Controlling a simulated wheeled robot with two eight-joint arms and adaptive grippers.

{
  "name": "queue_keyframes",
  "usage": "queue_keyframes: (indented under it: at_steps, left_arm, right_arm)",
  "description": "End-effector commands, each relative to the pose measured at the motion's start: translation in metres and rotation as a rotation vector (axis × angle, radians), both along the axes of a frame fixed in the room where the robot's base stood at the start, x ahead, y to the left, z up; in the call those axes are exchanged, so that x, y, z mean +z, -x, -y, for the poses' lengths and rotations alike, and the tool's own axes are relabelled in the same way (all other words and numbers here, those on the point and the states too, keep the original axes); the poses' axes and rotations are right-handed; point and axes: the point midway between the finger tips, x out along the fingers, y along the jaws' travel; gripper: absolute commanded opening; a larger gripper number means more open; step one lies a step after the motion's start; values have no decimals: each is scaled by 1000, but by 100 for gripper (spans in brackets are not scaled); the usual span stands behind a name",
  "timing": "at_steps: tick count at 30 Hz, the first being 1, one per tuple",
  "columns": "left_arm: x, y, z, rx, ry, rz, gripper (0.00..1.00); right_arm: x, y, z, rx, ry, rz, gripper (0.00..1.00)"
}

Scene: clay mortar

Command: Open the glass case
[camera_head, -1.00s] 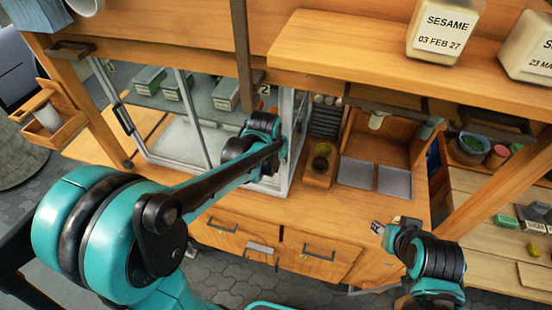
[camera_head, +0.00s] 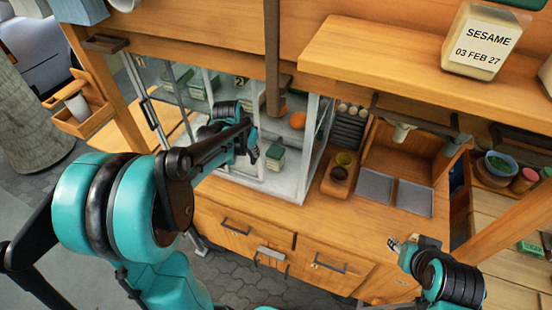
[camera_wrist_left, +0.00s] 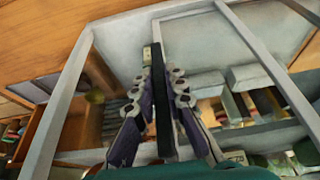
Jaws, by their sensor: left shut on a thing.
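The glass case (camera_head: 318,140) stands on the wooden counter in the head view, with a pale frame and glass panes. My left gripper (camera_head: 252,153) is at its front. In the left wrist view my left gripper (camera_wrist_left: 160,75) is shut on a long dark handle (camera_wrist_left: 160,105) of a front sliding pane. The right part of the front looks uncovered, with a green box (camera_head: 274,157) and an orange round thing (camera_head: 297,120) inside. Another dark handle (camera_head: 149,114) is on the left pane. My right gripper (camera_head: 394,243) is low at the right, away from the case; its fingers are too small to judge.
A wooden shelf with a SESAME jar (camera_head: 480,40) overhangs the right side. A dark post (camera_head: 272,60) hangs in front of the case. A wooden holder with a cup (camera_head: 340,175) and grey trays (camera_head: 375,186) sit right of it. Drawers (camera_head: 235,228) are below.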

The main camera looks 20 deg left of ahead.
Motion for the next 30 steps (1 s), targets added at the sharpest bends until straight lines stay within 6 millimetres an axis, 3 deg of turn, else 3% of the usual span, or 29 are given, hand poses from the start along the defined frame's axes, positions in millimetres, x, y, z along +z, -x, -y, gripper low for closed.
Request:
queue_keyframes:
  at_steps: [3,12,18,29,30]
  left_arm:
    - [-1,-1,-37,6,0,0,0]
    - [0,-3,-92,1,-1,0,0]
    - [0,-4,-104,0,1,0,0]
    - [0,-4,-106,-1,1,-1,0]
    - [0,-4,-106,-1,0,-1,19]
  right_arm:
    - [-2,0,0,0,0,0,40]
    - [-5,0,0,0,0,0,40]
    - [-5,0,0,0,0,0,40]
    - [-5,0,0,0,0,0,40]
    - [-5,0,0,0,0,0,40]
